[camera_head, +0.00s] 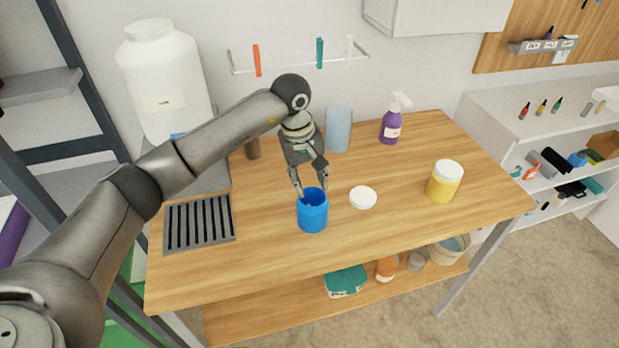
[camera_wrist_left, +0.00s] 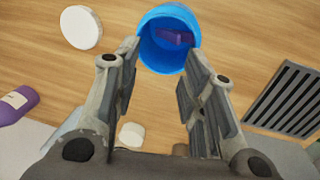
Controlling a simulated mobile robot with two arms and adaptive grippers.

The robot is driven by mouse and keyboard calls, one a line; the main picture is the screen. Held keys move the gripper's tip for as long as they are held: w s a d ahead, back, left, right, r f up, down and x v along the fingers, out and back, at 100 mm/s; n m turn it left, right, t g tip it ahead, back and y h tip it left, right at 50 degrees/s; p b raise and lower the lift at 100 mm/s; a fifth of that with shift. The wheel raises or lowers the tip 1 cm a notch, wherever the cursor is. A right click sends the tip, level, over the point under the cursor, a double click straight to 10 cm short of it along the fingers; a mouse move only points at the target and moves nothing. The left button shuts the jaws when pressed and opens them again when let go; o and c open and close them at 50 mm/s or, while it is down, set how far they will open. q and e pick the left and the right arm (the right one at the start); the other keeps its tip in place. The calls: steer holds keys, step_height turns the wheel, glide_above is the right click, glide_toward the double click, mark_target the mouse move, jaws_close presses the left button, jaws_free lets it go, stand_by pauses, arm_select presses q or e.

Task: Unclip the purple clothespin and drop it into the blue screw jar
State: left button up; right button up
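The blue screw jar (camera_head: 312,217) stands upright and open on the wooden table; it also shows in the left wrist view (camera_wrist_left: 150,58). The purple clothespin (camera_wrist_left: 174,37) lies inside the jar in the left wrist view. My left gripper (camera_head: 311,190) points down just above the jar's mouth. Its fingers are spread apart with nothing between them. A white lid (camera_head: 363,197) lies flat on the table to the right of the jar. My right gripper is not in view.
A wall rail (camera_head: 290,67) holds orange, teal and white clothespins. A purple spray bottle (camera_head: 391,121), a light blue cylinder (camera_head: 338,130) and a yellow jar (camera_head: 444,181) stand on the table. A dark slotted grate (camera_head: 200,222) lies at left. The front right tabletop is clear.

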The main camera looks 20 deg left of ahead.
arm_select(q)
step_height(320, 180, up, 12)
steer(key=s+a, duration=0.1)
steer(key=shift+a, duration=0.25)
steer(key=shift+s+f, duration=0.1)
steer(key=shift+f, duration=0.1)
stand_by(0.3)
